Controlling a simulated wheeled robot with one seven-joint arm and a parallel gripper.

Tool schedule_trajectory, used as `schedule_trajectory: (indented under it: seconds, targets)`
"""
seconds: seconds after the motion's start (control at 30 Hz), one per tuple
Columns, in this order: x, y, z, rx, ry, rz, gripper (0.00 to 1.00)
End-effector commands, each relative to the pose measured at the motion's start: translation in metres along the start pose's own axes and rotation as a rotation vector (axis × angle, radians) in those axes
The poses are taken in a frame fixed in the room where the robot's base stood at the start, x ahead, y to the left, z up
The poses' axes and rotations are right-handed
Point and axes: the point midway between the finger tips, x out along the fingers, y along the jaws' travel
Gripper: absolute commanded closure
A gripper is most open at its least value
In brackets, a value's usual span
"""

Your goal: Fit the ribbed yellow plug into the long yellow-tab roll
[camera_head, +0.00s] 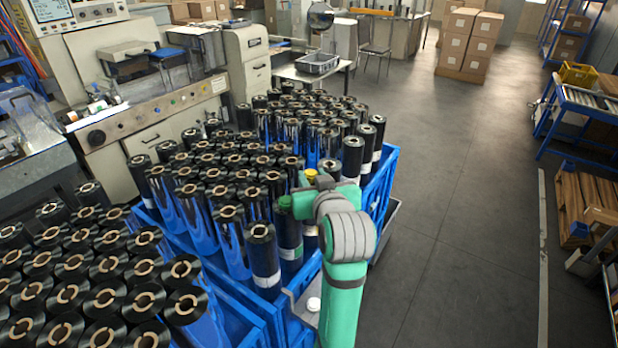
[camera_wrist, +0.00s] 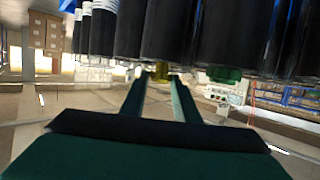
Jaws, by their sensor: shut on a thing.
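The yellow plug (camera_wrist: 161,73) sits between the fingertips of my gripper (camera_wrist: 160,80) in the wrist view, which looks upside down. My gripper is shut on it. The plug is at the end of a dark roll (camera_wrist: 158,35); I cannot tell whether it is seated or how far in. In the head view a bit of yellow (camera_head: 310,173) shows beside my green and grey wrist, which hides most of the gripper.
A green plug (camera_head: 285,202) tops a neighbouring roll; it also shows in the wrist view (camera_wrist: 225,74). Black rolls stand close together in blue crates (camera_head: 388,170). A small white piece (camera_head: 313,304) lies on a grey tray at the front. The floor (camera_head: 460,210) on the right is clear.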

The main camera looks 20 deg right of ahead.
Motion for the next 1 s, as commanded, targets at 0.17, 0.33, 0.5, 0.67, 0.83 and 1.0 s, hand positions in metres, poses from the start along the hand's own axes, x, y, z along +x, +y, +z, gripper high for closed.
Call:
schedule_trajectory:
  seconds: [0.17, 0.33, 0.5, 0.67, 0.83, 1.0]
  targets:
    - [0.000, 0.001, 0.007, 0.003, -0.017, 0.000, 0.96]
    - [0.001, -0.003, 0.007, 0.001, -0.017, -0.006, 0.96]
    - [0.001, -0.004, 0.007, 0.000, -0.017, -0.007, 0.96]
    - [0.000, -0.003, 0.005, 0.000, -0.016, -0.006, 0.96]
    - [-0.001, -0.003, 0.000, 0.000, -0.012, -0.005, 0.96]
    - [-0.003, -0.003, -0.005, 0.000, -0.008, -0.005, 0.96]
